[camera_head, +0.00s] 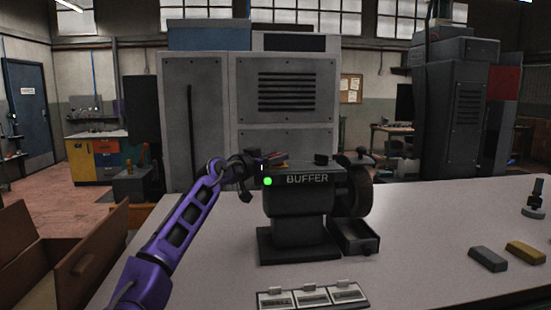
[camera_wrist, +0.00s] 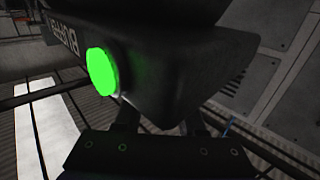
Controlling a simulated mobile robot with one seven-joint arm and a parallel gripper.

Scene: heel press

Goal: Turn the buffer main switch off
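The dark buffer (camera_head: 300,200) stands on the table, with its name on the front and a lit green round light (camera_head: 267,181) at its front left. My purple arm reaches in from the left, and my gripper (camera_head: 262,162) is at the upper left end of the buffer housing. In the wrist view the green light (camera_wrist: 102,72) glows close by, and the buffer housing (camera_wrist: 165,70) fills the middle. The two fingers of my gripper (camera_wrist: 160,117) are apart beside the housing, with nothing visibly held. I cannot make out the main switch; contact is unclear.
A buffing wheel (camera_head: 359,190) and an open dark tray (camera_head: 356,237) are at the buffer's right. Small labelled plates (camera_head: 312,296) lie in front. Grey (camera_head: 488,258) and yellow (camera_head: 525,252) bars lie at right. An open cardboard box (camera_head: 60,262) stands at left.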

